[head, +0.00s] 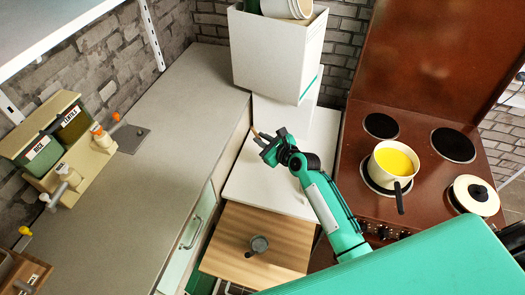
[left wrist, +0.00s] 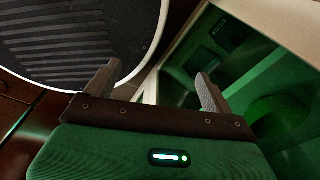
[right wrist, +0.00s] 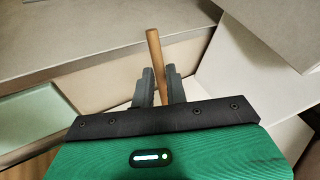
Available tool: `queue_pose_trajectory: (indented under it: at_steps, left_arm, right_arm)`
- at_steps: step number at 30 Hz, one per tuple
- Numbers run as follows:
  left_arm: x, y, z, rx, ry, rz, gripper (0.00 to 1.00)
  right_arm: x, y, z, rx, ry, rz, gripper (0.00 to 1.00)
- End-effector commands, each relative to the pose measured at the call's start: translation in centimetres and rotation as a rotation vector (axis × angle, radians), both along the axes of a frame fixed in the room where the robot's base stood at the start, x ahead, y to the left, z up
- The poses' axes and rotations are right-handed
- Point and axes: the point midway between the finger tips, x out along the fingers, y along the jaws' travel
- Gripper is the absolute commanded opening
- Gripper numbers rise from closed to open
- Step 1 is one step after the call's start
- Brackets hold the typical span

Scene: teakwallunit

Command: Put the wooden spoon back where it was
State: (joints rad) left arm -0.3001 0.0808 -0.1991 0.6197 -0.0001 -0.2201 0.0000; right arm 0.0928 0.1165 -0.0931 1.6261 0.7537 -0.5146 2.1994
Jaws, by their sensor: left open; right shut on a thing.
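My right gripper (head: 265,143) is shut on the wooden spoon (head: 256,133). It holds the spoon above the white surface between the grey counter and the brown stove. In the right wrist view, the spoon (right wrist: 155,52) shows as a plain wooden stick rising between the closed fingers (right wrist: 158,85). The rest of the spoon is hidden by the gripper. My left gripper (left wrist: 159,75) is open and empty in the left wrist view. It is near a dark ribbed round surface and a green-lit compartment. The left gripper does not show in the head view.
A tall white box (head: 275,55) stands behind the right gripper. The grey counter (head: 165,150) is largely clear.

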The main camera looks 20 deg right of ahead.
Motion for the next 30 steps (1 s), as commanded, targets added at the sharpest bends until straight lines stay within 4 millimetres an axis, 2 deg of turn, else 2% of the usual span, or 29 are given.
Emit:
queue_pose_trajectory:
  at_steps: [2, 8, 12, 15, 27, 28, 30]
  left_arm:
    - [0.0, -0.1, -0.1, -0.001, 0.0, 0.0, 0.86]
    - [0.0, -0.2, -0.2, -0.003, 0.0, -0.001, 0.86]
    - [0.0, -0.2, -0.6, -0.003, 0.0, -0.001, 0.86]
    - [0.0, -0.2, -0.6, -0.003, 0.0, -0.001, 0.86]
    - [0.0, -0.2, -1.0, -0.002, -0.001, -0.001, 0.86]
    - [0.0, -0.2, -0.9, -0.002, -0.001, -0.001, 0.86]
    - [0.0, -0.2, -0.8, -0.002, -0.001, 0.0, 0.86]
  right_arm:
    - [0.0, -0.1, -1.4, -0.003, 0.001, 0.001, 0.0]
    - [0.0, -0.1, -3.0, -0.002, 0.0, 0.0, 0.0]
    - [0.0, -0.1, -5.2, -0.003, 0.001, 0.001, 0.0]
    - [0.0, -0.1, -6.0, -0.002, 0.0, 0.0, 0.0]
    - [0.0, 0.0, -6.6, 0.001, 0.0, -0.001, 0.0]
    - [0.0, 0.0, -6.5, 0.001, 0.0, -0.001, 0.18]
    - [0.0, 0.0, -6.4, 0.0, 0.0, -0.001, 0.32]
